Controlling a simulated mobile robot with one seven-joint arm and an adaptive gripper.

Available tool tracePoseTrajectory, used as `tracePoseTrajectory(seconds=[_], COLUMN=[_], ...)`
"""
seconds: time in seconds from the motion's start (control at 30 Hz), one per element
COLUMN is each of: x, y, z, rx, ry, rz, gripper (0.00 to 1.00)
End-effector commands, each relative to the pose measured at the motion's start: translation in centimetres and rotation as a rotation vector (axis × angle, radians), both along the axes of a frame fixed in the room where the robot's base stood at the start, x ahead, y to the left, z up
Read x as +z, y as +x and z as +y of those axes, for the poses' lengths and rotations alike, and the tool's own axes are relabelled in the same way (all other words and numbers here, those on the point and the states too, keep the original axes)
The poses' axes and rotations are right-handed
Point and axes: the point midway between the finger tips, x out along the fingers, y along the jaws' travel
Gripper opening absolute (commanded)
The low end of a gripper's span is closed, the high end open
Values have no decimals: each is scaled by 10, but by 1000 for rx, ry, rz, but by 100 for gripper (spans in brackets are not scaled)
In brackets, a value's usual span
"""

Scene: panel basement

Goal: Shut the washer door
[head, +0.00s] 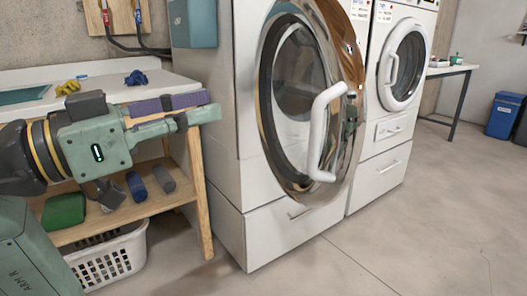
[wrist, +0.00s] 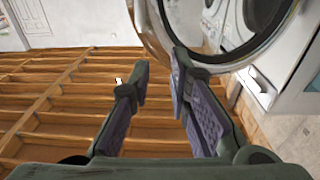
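The near white washer (head: 262,225) stands at the middle of the head view. Its round glass door (head: 300,75) has a shiny metal rim and a white bar handle (head: 318,125) towards the right. The door appears to stand out from the washer's front; how far is hard to tell. My gripper (head: 213,106) is left of the washer, its fingers pointing right, apart from the handle. In the wrist view my gripper (wrist: 158,72) is open with nothing between its fingers. A curved part of the door (wrist: 151,38) shows beyond the fingers, near the right one.
A second white machine (head: 378,160) with its round door shut stands right of the washer. A wooden bench (head: 205,205) with cloths and rolls is under my arm, with a white basket (head: 105,262) below. The floor in front is clear.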

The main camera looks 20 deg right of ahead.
Motion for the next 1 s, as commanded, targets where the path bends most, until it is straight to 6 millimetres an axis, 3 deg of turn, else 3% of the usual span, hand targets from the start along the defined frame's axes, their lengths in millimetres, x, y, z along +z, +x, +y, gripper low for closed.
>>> tracePoseTrajectory(seconds=[0.1,0.23,0.73,1.0], x=[-16,-18,-18,-17], y=[-11,-12,12,20], z=[-9,-18,-112,-142], rx=[-66,-82,-80,-78], ry=[58,73,71,69], rz=[20,24,21,22], gripper=[8,0,0,0])
